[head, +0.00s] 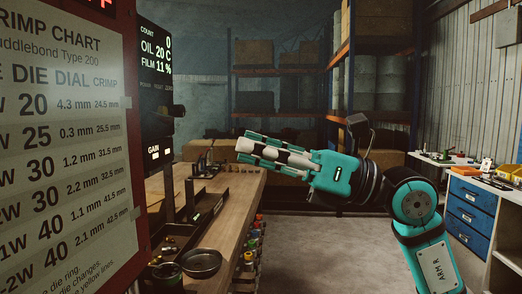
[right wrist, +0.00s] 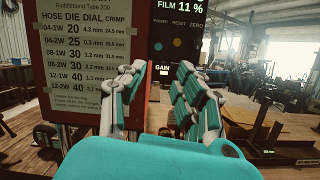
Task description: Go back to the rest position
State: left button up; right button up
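My right gripper (head: 246,148) is teal and white and reaches in from the right in the head view, pointing left above the wooden workbench. In the right wrist view its two fingers (right wrist: 160,72) stand apart with nothing between them, so it is open and empty. It touches nothing that I can see. My right arm (head: 415,205) bends up from the lower right corner. My left gripper is not in either view.
The crimp chart panel (head: 70,150) and the black display (head: 155,60) of the machine stand close on the left. The workbench (head: 228,187) holds a round dark dish (head: 201,263). Shelves (head: 340,60) stand at the back, blue drawers (head: 470,212) at the right. The floor (head: 330,255) between is clear.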

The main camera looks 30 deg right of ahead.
jog(key=shift+s+d+f, duration=0.1)
jog(key=shift+s+d, duration=0.05)
jog(key=shift+d, duration=0.15)
